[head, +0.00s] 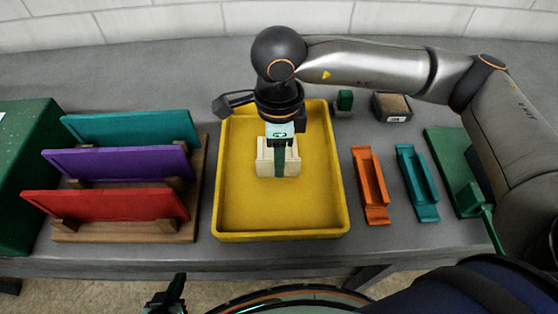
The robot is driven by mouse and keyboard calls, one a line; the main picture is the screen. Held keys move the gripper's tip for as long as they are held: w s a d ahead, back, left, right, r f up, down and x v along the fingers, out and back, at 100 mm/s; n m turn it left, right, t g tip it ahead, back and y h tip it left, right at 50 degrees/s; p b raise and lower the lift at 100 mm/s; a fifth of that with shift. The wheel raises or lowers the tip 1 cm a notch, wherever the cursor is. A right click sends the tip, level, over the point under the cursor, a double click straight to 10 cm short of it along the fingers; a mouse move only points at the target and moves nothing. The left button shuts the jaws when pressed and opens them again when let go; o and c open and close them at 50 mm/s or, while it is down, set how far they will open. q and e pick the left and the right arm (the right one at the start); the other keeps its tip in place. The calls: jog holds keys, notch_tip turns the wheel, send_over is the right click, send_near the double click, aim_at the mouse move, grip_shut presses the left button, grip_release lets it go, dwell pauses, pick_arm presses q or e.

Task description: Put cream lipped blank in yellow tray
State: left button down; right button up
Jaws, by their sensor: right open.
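The yellow tray (282,236) stands on the grey bench in the middle of the head view. The cream lipped blank (292,166) is within the tray's outline, toward its back half. It appears to lie on the tray floor, though its exact height is hard to judge. My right gripper (279,165) reaches down over the blank, open, with a dark green finger in front of the blank's middle. The gripper hides part of the blank. My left gripper (170,296) is at the bottom edge, in front of the bench and away from the tray; its fingers are only partly visible.
A wooden rack (130,230) holds teal, purple and red panels on the left, near a green box (25,150). Right of the tray lie an orange channel (371,186) and a teal channel (417,183).

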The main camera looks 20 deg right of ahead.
notch_tip(320, 180, up, 9)
jog(key=shift+r, duration=0.2)
dwell(0.6)
